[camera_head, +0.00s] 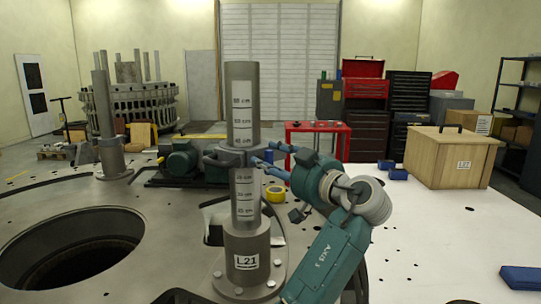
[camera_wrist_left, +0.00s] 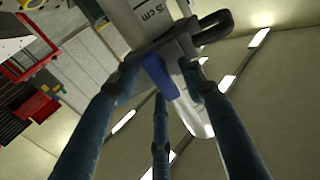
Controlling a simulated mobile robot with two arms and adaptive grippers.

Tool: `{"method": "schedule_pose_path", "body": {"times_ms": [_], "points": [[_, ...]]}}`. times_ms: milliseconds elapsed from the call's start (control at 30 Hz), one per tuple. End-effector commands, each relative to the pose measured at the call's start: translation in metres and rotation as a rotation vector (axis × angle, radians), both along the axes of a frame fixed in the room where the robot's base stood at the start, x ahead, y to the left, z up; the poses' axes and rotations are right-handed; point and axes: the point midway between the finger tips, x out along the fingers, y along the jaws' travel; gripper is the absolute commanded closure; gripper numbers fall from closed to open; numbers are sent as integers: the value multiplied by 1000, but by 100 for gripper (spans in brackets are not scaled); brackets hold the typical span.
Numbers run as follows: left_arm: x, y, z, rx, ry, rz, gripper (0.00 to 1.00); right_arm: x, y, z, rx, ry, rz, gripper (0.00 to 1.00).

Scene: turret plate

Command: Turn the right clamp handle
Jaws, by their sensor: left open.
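A grey upright post (camera_head: 243,208) with cm scales and an L21 label stands left of my left gripper (camera_head: 268,160). A dark clamp (camera_head: 237,157) sits around the post at mid height, with a loop-shaped handle (camera_head: 214,158) on its left. The clamp's right side is partly covered by my blue fingers. In the left wrist view the clamp (camera_wrist_left: 172,47) crosses the post, and a blue part (camera_wrist_left: 158,76) juts from it between my open fingers (camera_wrist_left: 158,85). I cannot tell whether a finger touches it. My right gripper is out of view.
A large round hole (camera_head: 70,245) opens in the plate at left, with another post (camera_head: 105,125) behind it. Yellow tape (camera_head: 275,193) and a green motor (camera_head: 180,160) are behind the post. A wooden crate (camera_head: 450,158) and blue blocks (camera_head: 398,174) sit at right.

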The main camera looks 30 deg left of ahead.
Motion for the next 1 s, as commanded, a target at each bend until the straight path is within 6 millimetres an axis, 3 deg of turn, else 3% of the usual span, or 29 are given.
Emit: {"method": "schedule_pose_path", "body": {"times_ms": [333,567,1000], "points": [[3,5,-1,-1,0,0,58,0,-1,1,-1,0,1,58],[2,5,-1,-1,0,0,100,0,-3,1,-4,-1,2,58],[3,4,-1,31,65,0,100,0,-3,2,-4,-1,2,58]]}}
